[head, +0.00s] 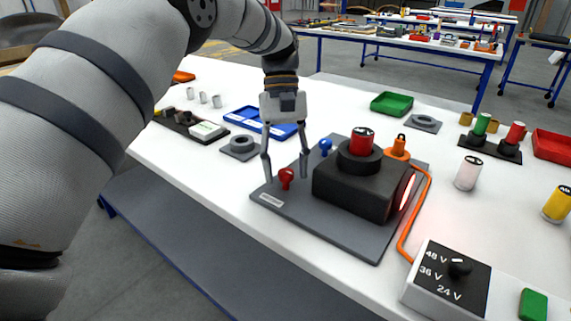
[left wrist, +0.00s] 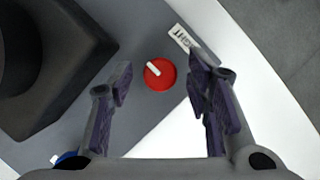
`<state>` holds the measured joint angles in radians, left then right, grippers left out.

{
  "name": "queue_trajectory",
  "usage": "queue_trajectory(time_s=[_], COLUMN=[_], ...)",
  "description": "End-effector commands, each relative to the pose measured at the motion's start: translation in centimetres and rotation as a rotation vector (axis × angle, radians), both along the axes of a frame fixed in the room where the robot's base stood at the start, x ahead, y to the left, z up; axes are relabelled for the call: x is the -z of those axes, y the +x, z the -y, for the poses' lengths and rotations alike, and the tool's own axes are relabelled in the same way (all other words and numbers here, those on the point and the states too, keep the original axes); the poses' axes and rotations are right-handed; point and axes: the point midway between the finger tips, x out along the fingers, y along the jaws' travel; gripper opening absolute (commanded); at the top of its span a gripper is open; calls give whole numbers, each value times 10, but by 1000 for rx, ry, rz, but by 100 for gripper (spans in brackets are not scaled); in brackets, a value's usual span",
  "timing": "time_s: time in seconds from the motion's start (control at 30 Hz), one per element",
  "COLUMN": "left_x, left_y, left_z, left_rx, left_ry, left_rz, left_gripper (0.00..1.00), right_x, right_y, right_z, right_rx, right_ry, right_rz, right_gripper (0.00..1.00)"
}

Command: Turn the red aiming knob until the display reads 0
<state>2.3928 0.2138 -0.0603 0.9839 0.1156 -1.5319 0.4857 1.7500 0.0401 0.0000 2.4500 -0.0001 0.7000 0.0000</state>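The red aiming knob (head: 286,178) stands on the grey baseplate (head: 345,237), near its left corner. In the left wrist view the red knob (left wrist: 160,76) is round, with a white pointer mark toward the upper left. My left gripper (head: 286,172) points down over the knob, open, with one finger on each side. In the left wrist view my left gripper (left wrist: 163,84) shows a gap between each finger and the knob. No display digits are readable in either view. My right gripper is not in view.
A black block (head: 352,191) with a red-topped cylinder (head: 361,141) fills the baseplate's middle. A blue knob (head: 325,146) stands behind the red one. An orange cable (head: 420,212) runs to a voltage box (head: 447,280). A blue tray (head: 243,119) lies behind left.

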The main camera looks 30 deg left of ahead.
Motion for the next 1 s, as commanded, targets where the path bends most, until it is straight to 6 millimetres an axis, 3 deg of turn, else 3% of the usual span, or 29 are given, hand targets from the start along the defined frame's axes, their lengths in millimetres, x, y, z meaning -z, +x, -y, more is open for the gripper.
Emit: queue_trajectory(time_s=[0.27,0.5,0.7,1.0], left_x=[-4,-48,-65,-69], left_y=[2,16,21,21], left_z=[-1,-14,-18,-19], left_rx=[0,-1,-1,0], left_ry=[1,1,1,0], left_rz=[1,4,1,-1], left_gripper=[45,45,45,45], right_x=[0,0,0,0], right_y=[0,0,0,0], right_z=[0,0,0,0], right_rx=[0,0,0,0], right_ry=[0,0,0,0], right_rz=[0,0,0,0], right_gripper=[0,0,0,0])
